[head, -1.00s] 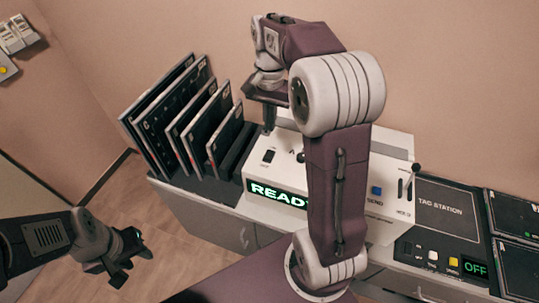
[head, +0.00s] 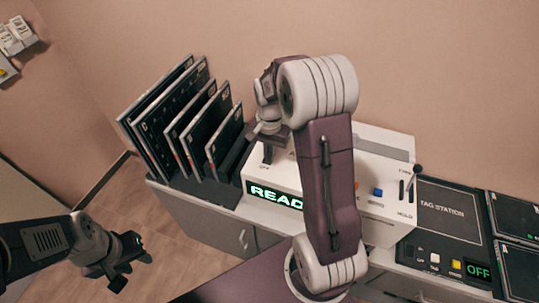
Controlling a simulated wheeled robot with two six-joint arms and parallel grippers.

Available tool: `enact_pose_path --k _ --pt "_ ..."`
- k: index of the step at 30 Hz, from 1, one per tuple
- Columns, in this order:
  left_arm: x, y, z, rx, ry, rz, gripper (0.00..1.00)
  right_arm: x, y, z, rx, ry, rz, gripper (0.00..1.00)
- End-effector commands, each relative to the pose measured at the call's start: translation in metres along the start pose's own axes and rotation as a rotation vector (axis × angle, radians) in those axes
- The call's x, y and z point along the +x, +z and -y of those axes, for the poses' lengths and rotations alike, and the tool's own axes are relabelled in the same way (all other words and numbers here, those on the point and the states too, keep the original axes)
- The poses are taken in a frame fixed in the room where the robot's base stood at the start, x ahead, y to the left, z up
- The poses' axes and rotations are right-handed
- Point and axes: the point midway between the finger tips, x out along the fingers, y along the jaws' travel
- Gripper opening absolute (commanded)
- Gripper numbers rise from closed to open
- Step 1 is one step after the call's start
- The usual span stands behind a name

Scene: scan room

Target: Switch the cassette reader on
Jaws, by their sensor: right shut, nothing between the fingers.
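The cassette reader (head: 376,222) is a white box on the counter with a lit green display (head: 272,195). "READ" shows on it and my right arm hides the rest. My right gripper (head: 268,155) is shut and empty, pointing down at the left part of the reader's top, just above the "OFF" label. It covers the dark switch there; I cannot tell whether it touches it or how the switch sits. My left gripper (head: 131,270) is open and empty, low at the left, away from the reader.
A rack of several dark upright panels (head: 182,125) stands close left of the reader. On the right are a blue button (head: 378,192), a lever (head: 416,172) and the tag station (head: 446,212), whose small display (head: 479,271) reads "OFF". The wall is close behind.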

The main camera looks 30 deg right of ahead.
Motion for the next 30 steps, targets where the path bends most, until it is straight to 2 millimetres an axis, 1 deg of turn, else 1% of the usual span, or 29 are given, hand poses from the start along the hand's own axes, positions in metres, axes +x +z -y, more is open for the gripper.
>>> enact_pose_path --k 7,8,11,12,20,30 --pt "0.000 0.000 0.000 0.000 0.000 0.000 0.36 0.000 0.000 0.000 0.000 0.000 0.000 0.00" --pt "0.002 0.000 0.000 0.000 0.000 0.000 0.36 0.002 0.000 0.000 0.000 0.000 -0.004 0.00" --pt "0.019 0.002 0.000 0.000 0.000 0.000 0.36 0.012 0.003 0.000 -0.002 0.003 -0.058 0.00" --pt "0.011 0.001 0.000 0.000 0.000 0.001 0.36 0.005 0.001 0.000 0.001 0.004 -0.053 0.00" --pt "0.007 0.001 0.000 0.000 0.000 0.000 0.36 0.003 0.000 0.000 0.002 0.004 -0.051 0.00" --pt "-0.006 -0.001 0.000 0.000 0.000 0.000 0.36 -0.004 -0.013 0.000 0.001 0.004 -0.051 0.00"
